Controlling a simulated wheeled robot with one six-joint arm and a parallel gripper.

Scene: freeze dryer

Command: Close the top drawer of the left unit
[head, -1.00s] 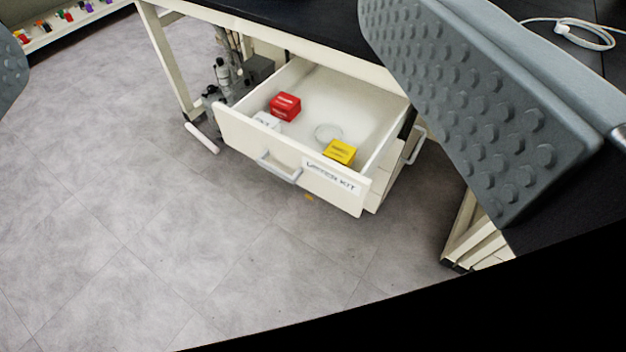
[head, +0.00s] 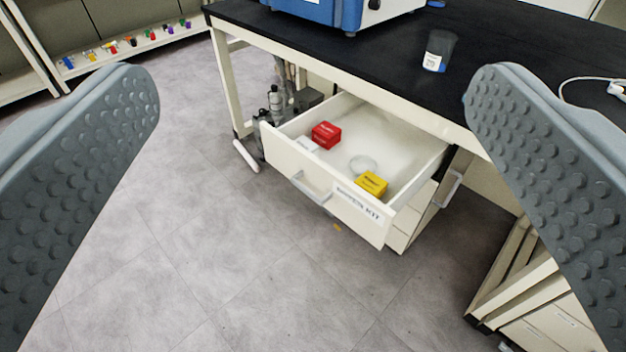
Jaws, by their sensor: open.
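The top drawer (head: 335,205) of the white unit under the black bench is pulled well out. It has a grey bar handle (head: 311,188) and a printed label on its front. Inside lie a red box (head: 326,134), a yellow box (head: 371,184), a white box (head: 307,144) and a clear round dish (head: 363,164). My gripper (head: 312,95) is open and empty. Its two grey studded fingers stand at the left and right of the view, apart from the drawer, which shows between them farther off.
The black bench top (head: 400,60) carries a blue machine (head: 335,12), a dark cup (head: 439,50) and a white cable (head: 590,80). Another drawer unit (head: 550,325) stands at lower right. A shelf (head: 130,45) with small coloured items is at upper left.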

